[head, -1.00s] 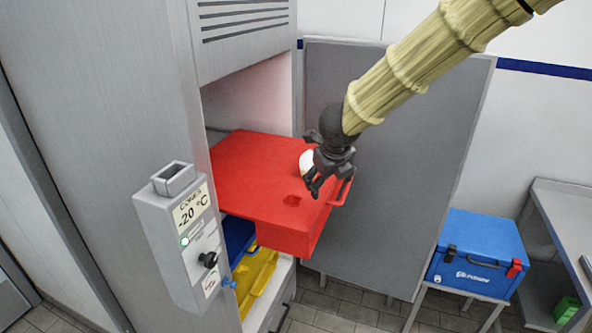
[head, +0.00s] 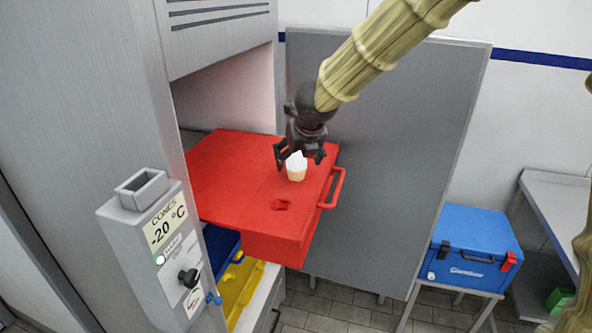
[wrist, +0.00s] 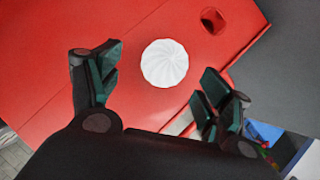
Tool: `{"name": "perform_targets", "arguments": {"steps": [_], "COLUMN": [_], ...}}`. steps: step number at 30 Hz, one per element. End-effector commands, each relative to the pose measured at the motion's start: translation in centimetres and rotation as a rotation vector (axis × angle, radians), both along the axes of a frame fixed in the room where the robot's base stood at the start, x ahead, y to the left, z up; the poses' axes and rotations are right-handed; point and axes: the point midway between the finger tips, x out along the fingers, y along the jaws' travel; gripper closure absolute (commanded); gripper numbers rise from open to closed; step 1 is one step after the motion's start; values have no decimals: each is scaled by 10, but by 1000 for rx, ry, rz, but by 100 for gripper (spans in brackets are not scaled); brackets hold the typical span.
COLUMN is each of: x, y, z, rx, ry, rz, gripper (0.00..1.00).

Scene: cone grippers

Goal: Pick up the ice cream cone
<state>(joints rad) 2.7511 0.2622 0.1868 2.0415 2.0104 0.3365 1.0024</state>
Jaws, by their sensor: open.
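The ice cream cone (head: 296,168) has a white swirled top and a tan cone. It sits upright in the top of the red drawer (head: 235,180), toward the handle side. In the wrist view the white top (wrist: 164,63) shows from above, and the cone part is hidden beneath it. My gripper (head: 300,157) is open just behind and above the cone in the head view. In the wrist view its fingers (wrist: 152,92) are spread on either side, with the white top ahead between them. I cannot tell whether any finger touches it.
An empty hole (head: 281,205) is in the drawer top near the cone. The drawer's red handle (head: 332,188) sticks out at its right. The freezer walls stand left, and a grey door panel (head: 400,150) stands behind. A blue cooler (head: 472,250) stands at right.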

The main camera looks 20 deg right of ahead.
Motion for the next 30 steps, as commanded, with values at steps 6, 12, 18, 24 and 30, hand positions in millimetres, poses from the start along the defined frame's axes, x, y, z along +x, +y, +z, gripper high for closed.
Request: {"name": "perform_targets", "arguments": {"steps": [6, 12, 18, 24, 30], "x": [7, 20, 29, 32, 32], "y": [-2, -5, -5, -5, -5], "z": [-6, -20, -36, -41, -41], "rx": [-2, -3, -2, 0, 0], "ry": [1, 2, 1, -1, -1], "rz": [-2, -4, -4, -4, -4], "gripper": [22, 22, 22, 22, 23]}}
